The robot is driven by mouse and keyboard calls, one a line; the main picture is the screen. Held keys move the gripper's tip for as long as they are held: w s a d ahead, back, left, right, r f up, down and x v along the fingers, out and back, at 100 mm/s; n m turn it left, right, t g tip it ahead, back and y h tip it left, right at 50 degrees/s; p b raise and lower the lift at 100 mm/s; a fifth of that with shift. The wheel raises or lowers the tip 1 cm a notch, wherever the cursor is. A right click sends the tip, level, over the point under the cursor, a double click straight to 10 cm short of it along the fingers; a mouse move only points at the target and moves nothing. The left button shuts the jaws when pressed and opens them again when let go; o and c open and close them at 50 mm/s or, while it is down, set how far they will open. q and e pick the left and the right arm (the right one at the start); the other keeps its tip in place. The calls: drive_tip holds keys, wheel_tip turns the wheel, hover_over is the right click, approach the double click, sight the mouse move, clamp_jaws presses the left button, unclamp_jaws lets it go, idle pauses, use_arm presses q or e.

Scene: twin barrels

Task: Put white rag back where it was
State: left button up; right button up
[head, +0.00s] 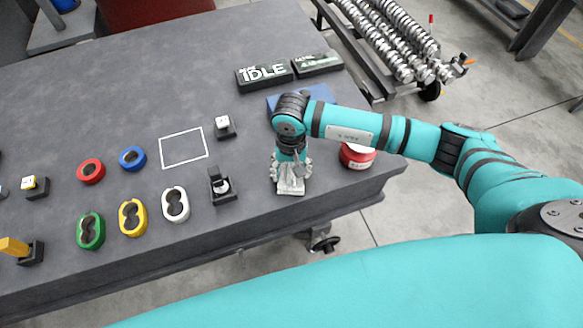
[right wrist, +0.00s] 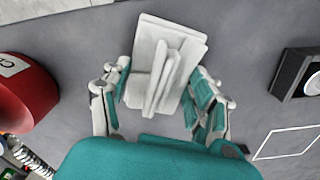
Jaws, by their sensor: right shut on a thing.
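The white rag (head: 290,187) is at the front right part of the grey table, near its front edge. My right gripper (head: 291,171) points down and is shut on it. In the right wrist view the rag (right wrist: 150,40) is a pale, folded bundle with raised pleats between the two fingers of the gripper (right wrist: 160,95). I cannot tell whether its underside touches the table. My left gripper is not in view.
A red round container (head: 357,156) stands close to the right. A black stand with a white piece (head: 221,190) is to the left. A blue object (head: 321,93) lies behind my wrist.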

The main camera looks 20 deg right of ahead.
drive_tip(key=shift+f, duration=0.2)
drive_tip(key=o, duration=1)
drive_tip(key=shift+r, duration=0.15)
drive_tip(key=shift+r, duration=0.2)
wheel_tip(320, 180, up, 10)
drive_tip(key=shift+r+b, duration=0.2)
drive_tip(key=shift+b, duration=0.75)
drive_tip(key=shift+r, duration=0.7)
